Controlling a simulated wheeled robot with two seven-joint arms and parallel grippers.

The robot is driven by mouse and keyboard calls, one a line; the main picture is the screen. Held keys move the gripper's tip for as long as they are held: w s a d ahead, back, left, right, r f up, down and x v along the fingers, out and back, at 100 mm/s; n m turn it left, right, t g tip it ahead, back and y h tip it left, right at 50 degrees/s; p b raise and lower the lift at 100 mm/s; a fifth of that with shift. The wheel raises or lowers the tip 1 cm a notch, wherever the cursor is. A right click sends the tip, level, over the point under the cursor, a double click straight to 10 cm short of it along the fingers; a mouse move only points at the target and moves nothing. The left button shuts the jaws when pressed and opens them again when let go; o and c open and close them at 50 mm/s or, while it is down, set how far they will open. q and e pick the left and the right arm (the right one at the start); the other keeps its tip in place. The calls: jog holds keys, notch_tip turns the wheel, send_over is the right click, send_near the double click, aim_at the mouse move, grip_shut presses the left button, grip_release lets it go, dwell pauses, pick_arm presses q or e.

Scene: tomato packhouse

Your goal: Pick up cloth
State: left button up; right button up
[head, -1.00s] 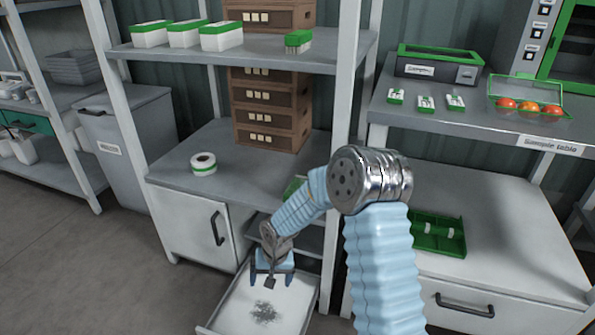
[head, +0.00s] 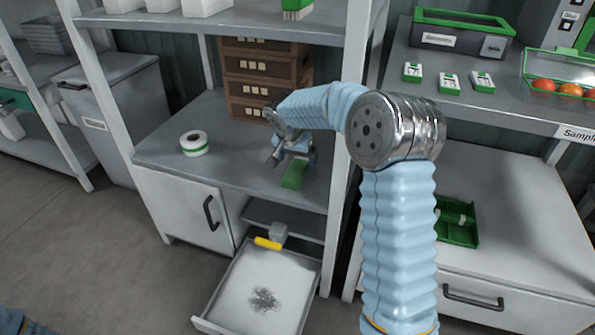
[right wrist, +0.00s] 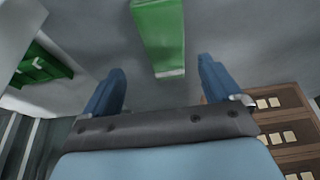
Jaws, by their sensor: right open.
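A narrow green piece (head: 293,176) lies on the grey counter; I take it for the cloth, but its material is hard to tell. In the right wrist view it is a green strip (right wrist: 160,32) with a pale near end, lying ahead of the fingers and roughly between them. My right gripper (head: 290,156) is open and empty, close to the green piece at its far side. In the right wrist view its two blue fingers (right wrist: 158,82) stand apart. My left gripper is not in view.
A white tape roll (head: 194,143) sits left on the counter (head: 235,165). Brown crates (head: 262,85) stand behind. Below, an open drawer (head: 215,305) has a dark smudge inside and a yellow-handled tool (head: 268,243) at its back. A shelf post (head: 347,130) stands right.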

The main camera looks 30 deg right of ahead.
aim_at(297, 168)
jog(key=x, duration=0.5)
jog(key=shift+w+a+f, duration=0.2)
jog(key=shift+w+f, duration=0.05)
jog(key=shift+f, duration=0.05)
jog(key=c, duration=1.1)
jog(key=shift+o, duration=0.2)
jog(key=shift+r, duration=0.1)
jog(key=shift+r, duration=0.2)
notch_tip(297, 168, up, 2)
jog(key=shift+r, duration=0.1)
jog(key=s+a+r, duration=0.3)
jog(key=r, duration=0.3)
jog(key=shift+s+a+r, duration=0.3)
jog(key=shift+s+a, duration=0.1)
jog(key=s+a+r, duration=0.1)
jog(key=s+a, duration=0.1)
jog(key=s+a+r, duration=0.1)
jog(key=s+a, duration=0.1)
jog(key=s+a+r+b, duration=0.1)
jog(key=s+a, duration=0.1)
jog(key=shift+s+r, duration=0.2)
jog(key=shift+r, duration=0.1)
